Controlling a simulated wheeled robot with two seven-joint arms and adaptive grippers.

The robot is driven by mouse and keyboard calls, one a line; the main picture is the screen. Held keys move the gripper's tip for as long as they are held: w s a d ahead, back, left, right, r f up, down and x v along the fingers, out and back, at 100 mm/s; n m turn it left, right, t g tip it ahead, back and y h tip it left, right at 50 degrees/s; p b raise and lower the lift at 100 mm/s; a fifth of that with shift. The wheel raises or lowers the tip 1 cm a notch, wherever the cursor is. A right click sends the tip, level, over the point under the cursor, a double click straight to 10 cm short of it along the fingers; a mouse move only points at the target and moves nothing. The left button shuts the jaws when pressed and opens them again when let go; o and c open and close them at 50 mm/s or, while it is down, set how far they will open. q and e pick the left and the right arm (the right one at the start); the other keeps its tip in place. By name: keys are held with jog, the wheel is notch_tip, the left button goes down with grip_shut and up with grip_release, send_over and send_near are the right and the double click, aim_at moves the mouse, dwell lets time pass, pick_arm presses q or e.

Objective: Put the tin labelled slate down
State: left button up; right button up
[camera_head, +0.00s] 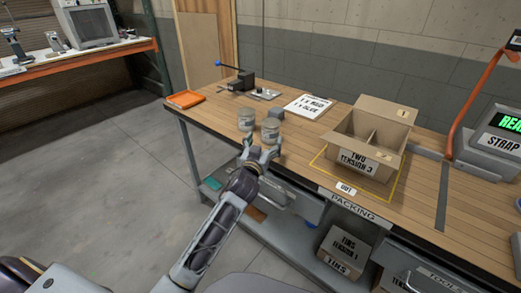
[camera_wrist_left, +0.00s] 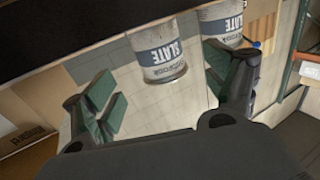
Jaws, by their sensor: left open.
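Two pale grey tins stand upright near the front left edge of the workbench in the head view, a nearer one (camera_head: 270,131) and one just behind it to the left (camera_head: 246,118). The left wrist view shows both upside down, the tin between the fingers (camera_wrist_left: 162,55) and the other tin (camera_wrist_left: 222,22), each with a blue band reading SLATE. My left gripper (camera_head: 261,153) is open at the bench's front edge, just in front of the nearer tin. In the left wrist view its fingers (camera_wrist_left: 168,88) are spread with a gap between them. My right gripper is not in view.
An open divided carton (camera_head: 362,162) labelled TWO TENSION stands inside a yellow outline to the right. A white order sheet (camera_head: 309,107), an orange tray (camera_head: 186,99) and a lever tool (camera_head: 243,81) lie behind. A strapping machine (camera_head: 497,140) is at right. Bare wood (camera_head: 215,110) lies left of the tins.

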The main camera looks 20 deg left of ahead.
pick_arm(q)
jog(key=shift+s+d, duration=0.1)
jog(key=shift+s, duration=2.25)
jog(key=shift+o, duration=0.5)
jog(key=shift+r, duration=0.15)
